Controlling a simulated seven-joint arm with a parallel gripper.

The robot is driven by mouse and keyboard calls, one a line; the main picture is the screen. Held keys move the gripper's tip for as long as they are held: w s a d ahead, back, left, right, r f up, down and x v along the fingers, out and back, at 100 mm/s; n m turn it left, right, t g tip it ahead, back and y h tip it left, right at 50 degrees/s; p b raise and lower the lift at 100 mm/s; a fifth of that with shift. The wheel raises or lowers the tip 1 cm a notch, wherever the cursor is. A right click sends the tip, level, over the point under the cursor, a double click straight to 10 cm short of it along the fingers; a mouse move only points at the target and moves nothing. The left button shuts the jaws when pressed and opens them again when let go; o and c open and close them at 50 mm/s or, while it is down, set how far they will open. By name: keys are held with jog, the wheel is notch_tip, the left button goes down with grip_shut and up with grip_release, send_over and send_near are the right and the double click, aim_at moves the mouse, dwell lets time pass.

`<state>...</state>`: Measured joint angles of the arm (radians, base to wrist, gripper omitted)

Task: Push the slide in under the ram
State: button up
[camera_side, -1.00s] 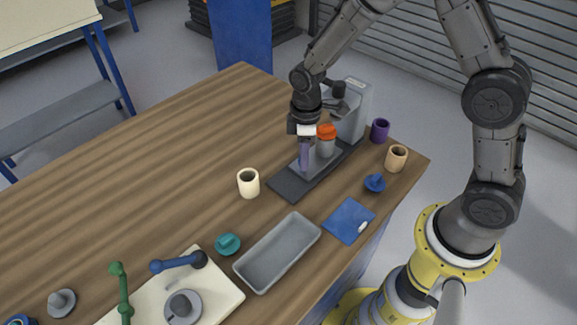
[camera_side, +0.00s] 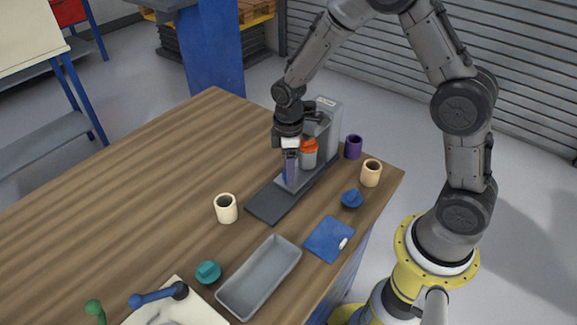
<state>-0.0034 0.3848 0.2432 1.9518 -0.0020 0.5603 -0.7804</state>
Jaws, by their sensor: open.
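The grey press (camera_side: 328,112) stands at the table's far right corner, with its dark base (camera_side: 268,206) running toward the front left. The slide (camera_side: 304,180) lies on this base, its inner end close to the press column. The ram is largely hidden behind my gripper and wrist.
A cream cup (camera_side: 227,210) stands left of the base. A purple cup (camera_side: 353,147), a tan cup (camera_side: 371,174) and a blue knobbed piece (camera_side: 352,199) stand to the right. A blue pad (camera_side: 328,240), grey tray (camera_side: 258,280) and teal knob (camera_side: 208,272) lie in front. The table's left is clear.

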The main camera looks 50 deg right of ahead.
jog(key=shift+r, duration=0.15)
notch_tip(320, 180, up, 14)
jog(key=shift+f, duration=0.2)
dwell(0.4)
jog(key=s+r+m+t, duration=0.1)
jog(key=s+r+t, duration=0.3)
jog(key=s+r, duration=0.6)
jog(key=s+f+m+t, duration=0.1)
jog(key=s+f+m, duration=0.1)
jog(key=s+m, duration=0.6)
jog(key=s, duration=0.3)
jog(key=shift+s+t, duration=0.3)
